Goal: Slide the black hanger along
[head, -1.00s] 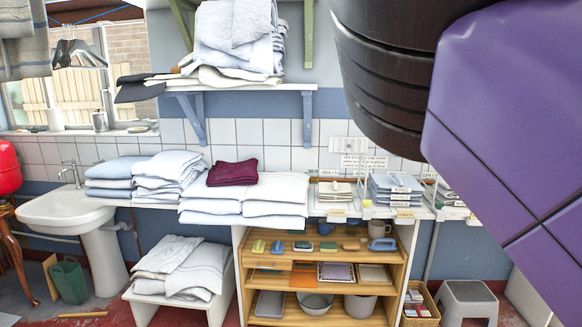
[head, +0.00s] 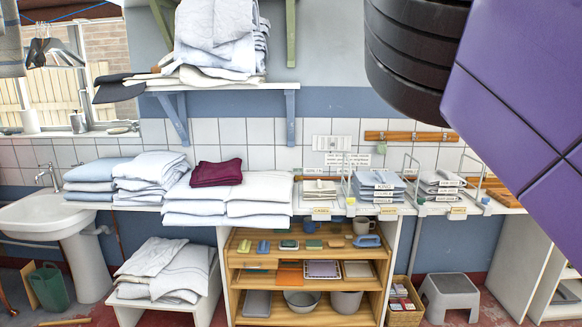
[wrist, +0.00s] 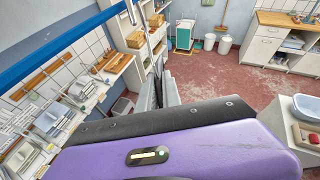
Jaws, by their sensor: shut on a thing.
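My gripper (wrist: 160,92) shows in the wrist view, with its two grey fingers close together beyond the purple and black wrist. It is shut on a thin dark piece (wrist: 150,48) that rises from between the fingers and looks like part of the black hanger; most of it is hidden. A blue rail (wrist: 70,46) crosses the upper left of that view. In the head view, dark and grey hangers (head: 47,50) hang by the window at far left, apart from my arm. My gripper is outside the head view.
In the head view, folded linen (head: 258,186) covers the long counter, with a wooden shelf unit (head: 305,252) below. A grey step stool (head: 449,296) stands to its right. In the wrist view, the red floor (wrist: 215,85) ahead is largely clear.

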